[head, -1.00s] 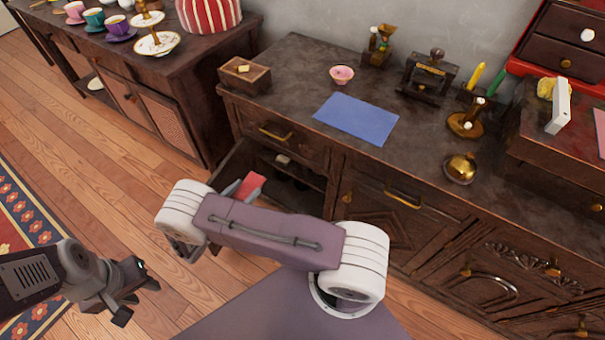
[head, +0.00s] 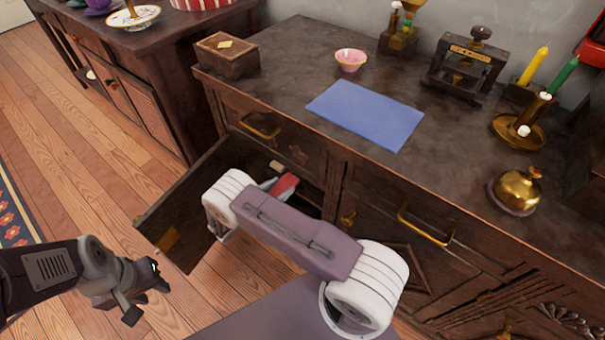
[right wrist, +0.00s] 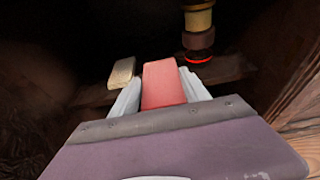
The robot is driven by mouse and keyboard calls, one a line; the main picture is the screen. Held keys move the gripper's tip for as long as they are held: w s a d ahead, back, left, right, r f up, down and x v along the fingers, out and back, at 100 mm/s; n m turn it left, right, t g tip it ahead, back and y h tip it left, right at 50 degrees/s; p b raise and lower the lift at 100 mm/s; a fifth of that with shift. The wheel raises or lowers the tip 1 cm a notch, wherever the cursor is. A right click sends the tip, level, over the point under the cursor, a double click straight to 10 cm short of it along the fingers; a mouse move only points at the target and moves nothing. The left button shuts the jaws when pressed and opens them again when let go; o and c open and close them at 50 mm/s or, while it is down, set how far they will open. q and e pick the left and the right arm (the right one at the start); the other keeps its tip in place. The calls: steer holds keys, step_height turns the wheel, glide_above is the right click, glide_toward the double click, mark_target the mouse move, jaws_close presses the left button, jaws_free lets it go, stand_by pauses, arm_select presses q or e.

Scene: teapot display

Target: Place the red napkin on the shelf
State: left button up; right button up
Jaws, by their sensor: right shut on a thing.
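The red napkin (head: 285,186) is a folded red piece. My right gripper (head: 277,185) is shut on it, just inside the open cabinet. In the right wrist view the napkin (right wrist: 162,84) stands out between the two pale fingers (right wrist: 160,92). The brown wooden shelf (right wrist: 232,68) crosses behind it inside the dark cabinet. The napkin's far end overlaps the shelf in this view; I cannot tell whether it touches. My left gripper (head: 146,293) is open and empty, low on the left, away from the cabinet.
A tan block (right wrist: 122,72) lies on the shelf left of the napkin. A gold-and-dark object (right wrist: 198,30) stands to the right. The open cabinet door (head: 190,205) is left of my right arm. A blue cloth (head: 366,114) lies on the cabinet top.

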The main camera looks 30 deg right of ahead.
steer(key=b+x, duration=0.1)
steer(key=x, duration=0.2)
steer(key=r+b+x, duration=0.1)
steer(key=x, duration=0.2)
steer(key=r+b+x, duration=0.1)
steer(key=x, duration=0.2)
steer(key=shift+w+d, duration=0.15)
steer(key=shift+d, duration=0.2)
steer(key=shift+w+d+r+b, duration=0.25)
steer(key=shift+d+b, duration=0.05)
steer(key=shift+d, duration=0.15)
steer(key=shift+w+d+f+b, duration=0.1)
steer(key=shift+d+b, duration=0.2)
steer(key=shift+d, duration=0.05)
step_height(320, 180, down, 4)
steer(key=b, duration=0.3)
steer(key=shift+w+d+b, duration=0.15)
steer(key=shift+b, duration=0.2)
steer(key=shift+r, duration=0.4)
steer(key=shift+f, duration=0.15)
steer(key=o, duration=1.1)
